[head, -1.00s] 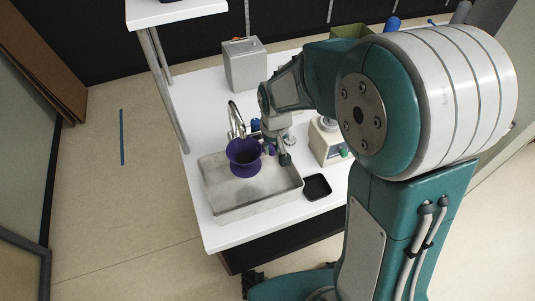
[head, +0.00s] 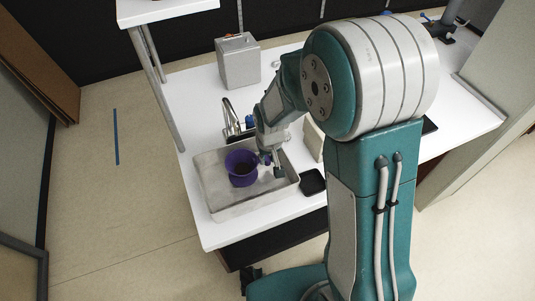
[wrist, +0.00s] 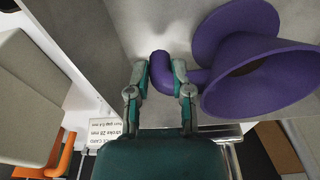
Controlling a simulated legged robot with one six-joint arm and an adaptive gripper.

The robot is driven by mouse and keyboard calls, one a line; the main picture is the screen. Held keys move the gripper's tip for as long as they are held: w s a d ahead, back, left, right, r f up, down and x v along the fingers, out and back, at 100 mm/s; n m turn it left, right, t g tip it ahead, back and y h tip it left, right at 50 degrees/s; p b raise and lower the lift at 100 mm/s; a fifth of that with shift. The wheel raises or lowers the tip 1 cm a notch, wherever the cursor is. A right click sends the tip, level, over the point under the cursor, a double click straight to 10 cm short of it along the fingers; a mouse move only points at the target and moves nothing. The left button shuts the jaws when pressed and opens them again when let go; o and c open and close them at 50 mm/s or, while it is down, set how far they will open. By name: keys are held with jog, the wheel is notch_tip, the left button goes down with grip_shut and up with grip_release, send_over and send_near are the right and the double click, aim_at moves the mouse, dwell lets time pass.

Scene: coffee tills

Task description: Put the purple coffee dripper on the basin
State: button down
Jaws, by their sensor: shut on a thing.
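The purple coffee dripper (head: 241,168) is at the metal basin (head: 222,209) on the white counter in the head view. It appears upright, within the basin's outline. I cannot tell whether its base touches the basin floor. In the wrist view the dripper (wrist: 262,75) is at the upper right, with its wide mouth toward the camera. My gripper (wrist: 161,74) is shut on the dripper's handle, one finger on each side. In the head view my gripper (head: 271,164) is at the basin's right side, to the right of the dripper.
A chrome tap (head: 231,117) stands behind the basin. A grey box (head: 238,65) stands further back on the counter. A small black tray (head: 312,182) lies right of the basin. A raised white shelf (head: 165,10) is at the upper left.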

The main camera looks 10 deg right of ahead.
jog(key=shift+f, duration=0.55)
dwell(0.4)
jog(key=shift+c, duration=2.2)
grip_release()
jog(key=shift+r, duration=0.15)
notch_tip(320, 180, up, 12)
jog(key=s, duration=0.1)
jog(key=shift+f, duration=0.2)
jog(key=shift+s+d, duration=0.1)
jog(key=shift+s, duration=0.05)
jog(key=s+d+r+m+t, duration=0.1)
jog(key=s+d+r+t, duration=0.1)
jog(key=s+d+r, duration=0.2)
jog(key=s+d+r+m+t, duration=0.1)
jog(key=s+d+r+t, duration=0.1)
jog(key=s+d+r, duration=0.3)
jog(key=s+r, duration=0.4)
jog(key=s, duration=0.4)
jog(key=shift+s+r, duration=0.25)
